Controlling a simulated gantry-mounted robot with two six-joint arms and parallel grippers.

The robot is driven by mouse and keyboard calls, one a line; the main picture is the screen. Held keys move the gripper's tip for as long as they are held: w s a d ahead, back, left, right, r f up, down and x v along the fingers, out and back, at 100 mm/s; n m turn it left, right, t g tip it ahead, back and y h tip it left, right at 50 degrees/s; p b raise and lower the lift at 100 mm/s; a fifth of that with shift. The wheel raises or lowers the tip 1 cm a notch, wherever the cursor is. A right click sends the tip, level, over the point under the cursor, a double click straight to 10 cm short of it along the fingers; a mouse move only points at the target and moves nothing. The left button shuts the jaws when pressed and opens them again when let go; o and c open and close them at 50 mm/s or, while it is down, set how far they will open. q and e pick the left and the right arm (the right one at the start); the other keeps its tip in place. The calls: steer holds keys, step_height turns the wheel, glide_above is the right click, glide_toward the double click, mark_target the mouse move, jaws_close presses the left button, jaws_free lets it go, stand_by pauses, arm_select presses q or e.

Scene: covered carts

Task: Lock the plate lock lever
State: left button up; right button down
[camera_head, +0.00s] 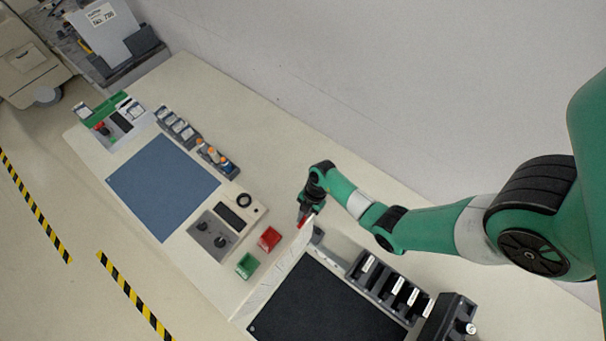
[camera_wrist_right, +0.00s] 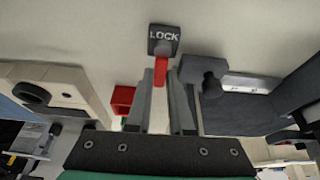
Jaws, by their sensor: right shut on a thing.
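The plate lock lever shows red between the fingertips of my right gripper (camera_head: 304,216) in the head view, where it is small and mostly covered. In the right wrist view the red lever (camera_wrist_right: 160,72) sits between the two grey fingers of my right gripper (camera_wrist_right: 165,88), which is shut on it. The lever's far end meets the lower edge of a dark plate marked LOCK (camera_wrist_right: 163,36). A dark grey block with a round knob (camera_wrist_right: 208,84) stands just right of the fingers. My left gripper is not in view.
A red bin (camera_head: 269,238) and a green bin (camera_head: 248,266) stand left of the gripper, beside a control box with knobs (camera_head: 212,234). A black mat (camera_head: 320,308) lies below, with dark holders (camera_head: 392,288) along its right. The blue mat (camera_head: 163,187) is bare.

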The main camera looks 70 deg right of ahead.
steer(key=c, duration=1.1)
jaws_free()
